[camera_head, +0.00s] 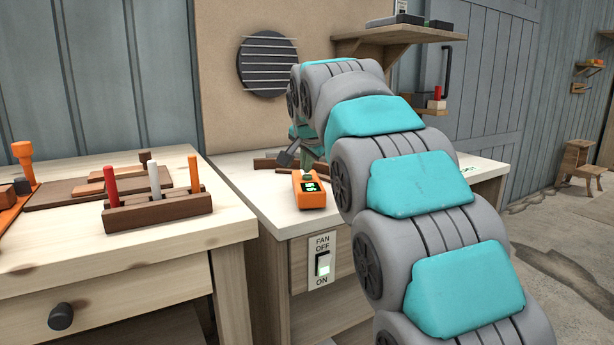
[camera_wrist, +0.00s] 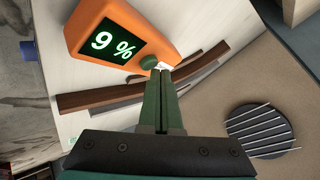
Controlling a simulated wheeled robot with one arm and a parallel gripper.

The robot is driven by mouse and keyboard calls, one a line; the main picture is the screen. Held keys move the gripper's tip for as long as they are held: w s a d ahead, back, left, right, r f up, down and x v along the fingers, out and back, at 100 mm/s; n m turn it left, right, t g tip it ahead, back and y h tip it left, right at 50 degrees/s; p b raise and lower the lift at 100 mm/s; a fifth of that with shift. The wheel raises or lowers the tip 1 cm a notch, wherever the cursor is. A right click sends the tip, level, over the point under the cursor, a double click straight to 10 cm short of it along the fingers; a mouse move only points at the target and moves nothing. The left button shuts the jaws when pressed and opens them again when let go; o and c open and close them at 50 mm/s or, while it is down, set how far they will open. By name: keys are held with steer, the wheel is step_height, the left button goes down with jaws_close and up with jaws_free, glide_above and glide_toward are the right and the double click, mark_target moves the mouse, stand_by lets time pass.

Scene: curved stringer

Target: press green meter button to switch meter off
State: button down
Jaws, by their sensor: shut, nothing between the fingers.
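The orange meter (camera_head: 308,190) lies on the right-hand wooden bench near its front left corner. In the wrist view the meter (camera_wrist: 90,18) has a dark screen lit with "9 %" in pale digits. Its round green button (camera_wrist: 149,62) sits at the end nearest my gripper. My gripper (camera_wrist: 163,72) is shut and empty, with its fingertips right at the button; I cannot tell whether they touch or press it. In the head view my gripper is mostly hidden behind my arm, above and behind the meter.
A curved brown wood strip (camera_wrist: 90,99) lies on the bench beside the meter. A fan switch (camera_head: 323,264) is on the bench front. A round vent (camera_head: 267,64) is on the wall behind. A rack (camera_head: 158,212) with markers stands on the left bench.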

steer(key=shift+f, duration=0.3)
steer(key=shift+r, duration=0.45)
steer(key=shift+r+p, duration=0.1)
steer(key=shift+p, duration=0.2)
step_height(320, 180, up, 6)
steer(key=p, duration=0.4)
stand_by(0.3)
